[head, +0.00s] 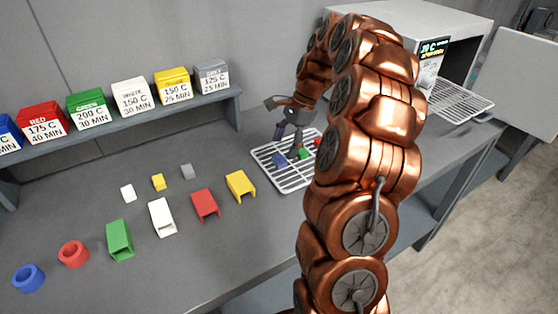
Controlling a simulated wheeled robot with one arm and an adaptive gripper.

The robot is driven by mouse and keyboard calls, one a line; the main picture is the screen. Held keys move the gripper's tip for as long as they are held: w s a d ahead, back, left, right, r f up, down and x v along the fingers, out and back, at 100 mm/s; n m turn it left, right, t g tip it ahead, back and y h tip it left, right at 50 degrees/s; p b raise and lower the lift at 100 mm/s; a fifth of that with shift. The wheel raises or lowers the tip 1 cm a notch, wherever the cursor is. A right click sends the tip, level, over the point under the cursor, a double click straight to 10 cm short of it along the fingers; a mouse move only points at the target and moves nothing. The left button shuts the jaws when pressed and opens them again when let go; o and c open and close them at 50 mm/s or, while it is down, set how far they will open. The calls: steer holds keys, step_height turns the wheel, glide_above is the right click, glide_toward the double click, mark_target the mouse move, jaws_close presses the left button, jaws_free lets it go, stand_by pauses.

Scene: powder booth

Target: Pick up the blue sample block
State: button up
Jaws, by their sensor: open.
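The blue sample block (278,161) lies on a white wire rack (293,184) on the bench, near the rack's left side. A green block (304,153) lies to its right, and a red one (318,142) is beyond, partly behind my arm. My gripper (289,142) is open and points down over the rack, close to the blue and green blocks. The fingers are small and dark here. I cannot tell whether they touch a block or stand around one.
White (128,193), yellow (158,182) and grey blocks (187,171) stand left of the rack. Coloured channels (205,205) and rings (28,277) lie in front. Labelled bins (135,96) line a shelf behind. An open oven (440,45) with a pulled-out rack (460,101) stands right.

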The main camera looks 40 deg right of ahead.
mark_target(279, 159)
steer(key=shift+p+x, duration=0.55)
steer(key=shift+x, duration=1.45)
steer(key=shift+d, duration=0.1)
steer(key=c, duration=1.3)
steer(key=shift+o, duration=0.2)
